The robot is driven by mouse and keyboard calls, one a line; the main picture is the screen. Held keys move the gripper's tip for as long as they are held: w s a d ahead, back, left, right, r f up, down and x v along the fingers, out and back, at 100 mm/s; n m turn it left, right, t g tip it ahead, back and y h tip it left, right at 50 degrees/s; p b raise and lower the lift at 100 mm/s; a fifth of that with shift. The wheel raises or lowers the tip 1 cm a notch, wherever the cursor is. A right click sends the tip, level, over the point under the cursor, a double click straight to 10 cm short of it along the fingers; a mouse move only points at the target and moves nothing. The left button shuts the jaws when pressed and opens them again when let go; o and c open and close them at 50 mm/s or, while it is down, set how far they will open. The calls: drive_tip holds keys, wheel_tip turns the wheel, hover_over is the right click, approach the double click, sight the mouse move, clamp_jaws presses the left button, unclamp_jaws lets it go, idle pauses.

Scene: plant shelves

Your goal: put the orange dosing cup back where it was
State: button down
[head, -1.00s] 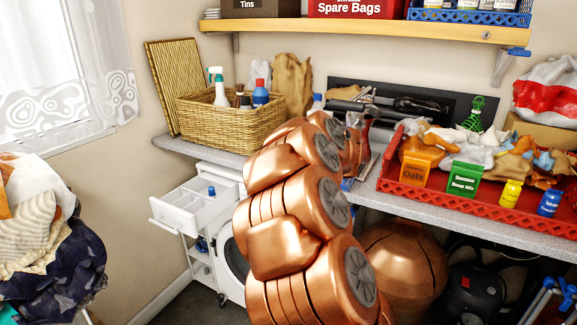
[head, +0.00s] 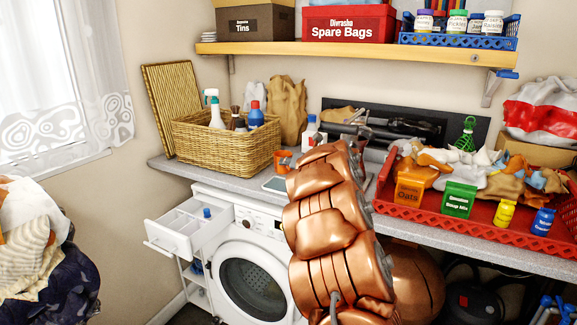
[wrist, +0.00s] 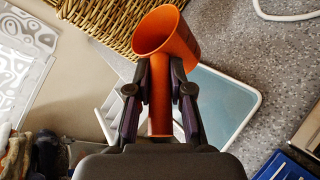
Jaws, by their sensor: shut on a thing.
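The orange dosing cup (wrist: 165,38) is in my gripper (wrist: 160,85) in the wrist view. It has a wide round mouth at the top of the picture and a narrow handle running back between the fingers. The fingers are shut on the handle, one on each side. In the head view the cup (head: 283,159) shows as a small orange shape above the counter, right of the wicker basket. My gripper is mostly hidden behind my arm there.
A wicker basket (head: 205,148) of bottles stands close to the cup. A pale flat panel (wrist: 232,98) lies on the grey counter (wrist: 270,70) below it. A white compartmented drawer (head: 168,237) stands open beside the washing machine (head: 215,255). A red tray (head: 450,222) is at right.

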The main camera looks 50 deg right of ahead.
drive_tip(key=shift+w+d+f+p, duration=0.15)
drive_tip(key=shift+w+d+p, duration=0.45)
drive_tip(key=shift+w+d, duration=0.55)
drive_tip(key=shift+w+d+f+p, duration=0.1)
drive_tip(key=shift+w+d+p, duration=0.5)
drive_tip(key=shift+w+d, duration=0.55)
drive_tip(key=shift+f, duration=1.75)
drive_tip(key=shift+f+b, duration=0.25)
drive_tip(key=shift+b, duration=0.2)
drive_tip(key=c, duration=1)
unclamp_jaws()
drive_tip(key=shift+c, duration=0.2)
drive_tip(key=shift+r, duration=0.15)
drive_tip(key=shift+s+r+p, duration=0.1)
drive_tip(key=shift+r+p, duration=0.05)
drive_tip(key=shift+p, duration=0.15)
drive_tip(key=shift+s+a+r+b, duration=0.1)
drive_tip(key=shift+s+b, duration=0.2)
drive_tip(key=shift+s, duration=0.3)
drive_tip(key=shift+b+v, duration=0.95)
drive_tip(key=shift+v, duration=4.4)
